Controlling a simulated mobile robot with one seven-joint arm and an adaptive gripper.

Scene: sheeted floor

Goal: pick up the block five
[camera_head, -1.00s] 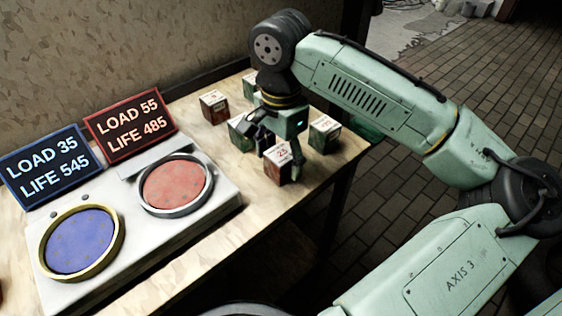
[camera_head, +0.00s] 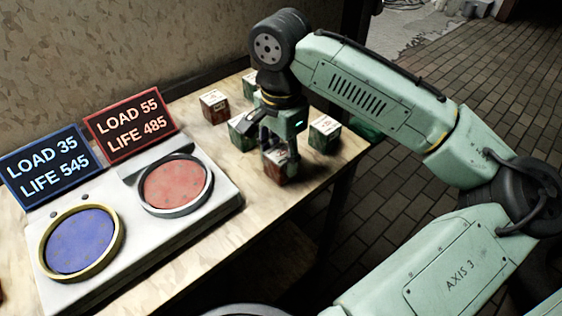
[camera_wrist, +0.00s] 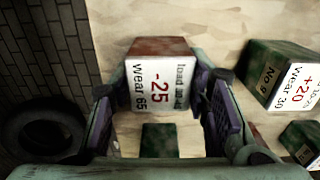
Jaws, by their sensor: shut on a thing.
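A dark red block with a white label (camera_wrist: 158,82) reading "-25" and "wear 65" sits between my fingers in the wrist view. In the head view this block (camera_head: 275,172) stands near the table's front edge. My gripper (camera_head: 279,152) is directly above and around it, shut on its sides; the fingers also show in the wrist view (camera_wrist: 160,105). I see no gap under the block. No number five is readable on it, and its side faces are partly hidden by the fingers.
Other labelled blocks stand close by: a red one (camera_head: 214,106), a green one (camera_head: 241,131) and a green one at right (camera_head: 324,134). A "No 9" block (camera_wrist: 284,75) shows at right. A console with blue (camera_head: 80,240) and red (camera_head: 175,185) discs fills the left.

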